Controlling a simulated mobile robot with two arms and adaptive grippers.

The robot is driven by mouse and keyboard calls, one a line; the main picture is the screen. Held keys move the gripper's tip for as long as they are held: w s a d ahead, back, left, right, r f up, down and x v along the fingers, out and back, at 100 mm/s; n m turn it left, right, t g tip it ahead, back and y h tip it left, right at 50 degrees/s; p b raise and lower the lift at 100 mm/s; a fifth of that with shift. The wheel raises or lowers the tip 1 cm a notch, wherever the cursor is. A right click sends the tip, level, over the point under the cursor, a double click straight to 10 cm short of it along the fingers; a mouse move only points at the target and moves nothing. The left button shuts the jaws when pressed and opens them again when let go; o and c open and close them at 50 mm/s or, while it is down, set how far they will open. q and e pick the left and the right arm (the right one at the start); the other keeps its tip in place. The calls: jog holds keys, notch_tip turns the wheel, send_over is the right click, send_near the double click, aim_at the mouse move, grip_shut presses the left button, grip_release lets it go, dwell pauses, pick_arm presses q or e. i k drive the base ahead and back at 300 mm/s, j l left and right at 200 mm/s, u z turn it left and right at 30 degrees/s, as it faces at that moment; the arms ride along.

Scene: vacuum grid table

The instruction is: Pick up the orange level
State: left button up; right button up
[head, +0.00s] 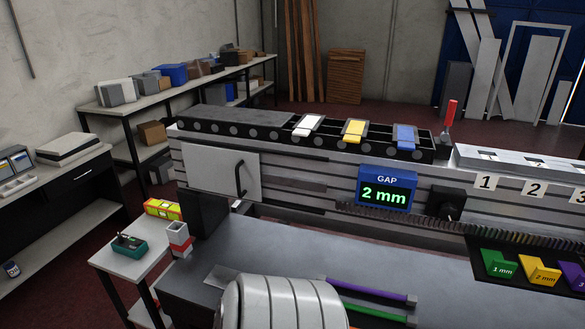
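I cannot make out an orange level for certain. A small bright yellow block with orange-red parts (163,209) lies on the white side table at the left; it is too small to tell what it is. Neither of my grippers shows in the head view. A rounded pale grey segmented part of mine fills the bottom middle and hides some of the bench.
A long grey machine bed (300,200) crosses the view, with a display reading "2 mm" (386,195). A teal tray (129,245) and a red-and-white holder (179,239) stand at left. Purple (372,290) and green (375,314) bars lie on the grey bench (440,262).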

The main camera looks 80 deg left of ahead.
aim_at(168, 211)
jog(key=u, duration=3.5)
jog(key=i+j+u, duration=0.15)
jog(key=j+u, duration=0.25)
jog(key=i+j+u, duration=0.15)
jog(key=j+u, duration=0.2)
jog(key=i+j+u, duration=0.2)
jog(key=u, duration=0.2)
jog(key=i+j+u, duration=0.35)
jog(key=i+j, duration=0.1)
jog(key=i, duration=0.75)
jog(key=i+l+z, duration=0.1)
jog(key=i+z, duration=0.3)
jog(key=i, duration=0.25)
jog(key=i+z, duration=0.35)
jog(key=i, duration=0.25)
jog(key=i+j+z, duration=0.4)
jog(key=i, duration=0.2)
jog(key=i+l+z, duration=0.4)
jog(key=i+z, duration=1.25)
jog(key=i, duration=0.6)
jog(key=i+j+z, duration=0.15)
jog(key=i, duration=0.45)
